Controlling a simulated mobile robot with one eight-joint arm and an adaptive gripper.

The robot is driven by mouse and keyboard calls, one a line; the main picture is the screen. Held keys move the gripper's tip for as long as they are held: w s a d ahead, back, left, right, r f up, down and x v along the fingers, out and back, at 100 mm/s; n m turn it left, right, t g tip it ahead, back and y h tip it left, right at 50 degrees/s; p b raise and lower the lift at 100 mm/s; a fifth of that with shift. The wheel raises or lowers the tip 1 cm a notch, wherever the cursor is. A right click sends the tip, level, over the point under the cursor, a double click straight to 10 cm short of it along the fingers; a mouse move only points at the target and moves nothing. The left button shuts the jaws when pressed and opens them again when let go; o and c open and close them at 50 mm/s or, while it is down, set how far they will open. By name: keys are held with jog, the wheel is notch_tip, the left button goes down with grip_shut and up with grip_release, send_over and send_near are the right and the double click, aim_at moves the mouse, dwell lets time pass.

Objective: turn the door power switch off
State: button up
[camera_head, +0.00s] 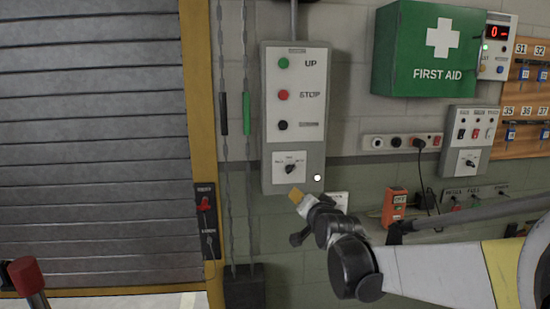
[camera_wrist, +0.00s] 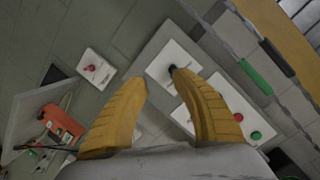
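A grey door control box (camera_head: 310,180) hangs on the wall with UP, STOP and another button. Its lower white plate carries a black rotary knob (camera_head: 290,169), also in the wrist view (camera_wrist: 173,70). My gripper (camera_head: 297,194) is in front of the box's lower part, just below that knob. In the wrist view its yellow fingers (camera_wrist: 165,82) are open and apart, with nothing between them; the right fingertip overlaps the knob's edge. Contact cannot be told. A small white plate with a red switch (camera_wrist: 90,68) is beside the box, partly hidden in the head view (camera_head: 340,198). No label reading door power is legible.
A green first aid box (camera_head: 425,50), socket strip (camera_head: 402,142) and orange device (camera_head: 395,206) are to the right.

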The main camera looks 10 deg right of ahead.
aim_at(292, 170)
jog(key=w+m, duration=0.1)
jog(key=w, duration=0.5)
jog(key=w+r+t, duration=0.1)
jog(key=w, duration=0.5)
jog(key=w+r+m+t, duration=0.1)
jog(key=w, duration=0.5)
jog(key=shift+w+d+m+h+b, duration=0.3)
grip_shut()
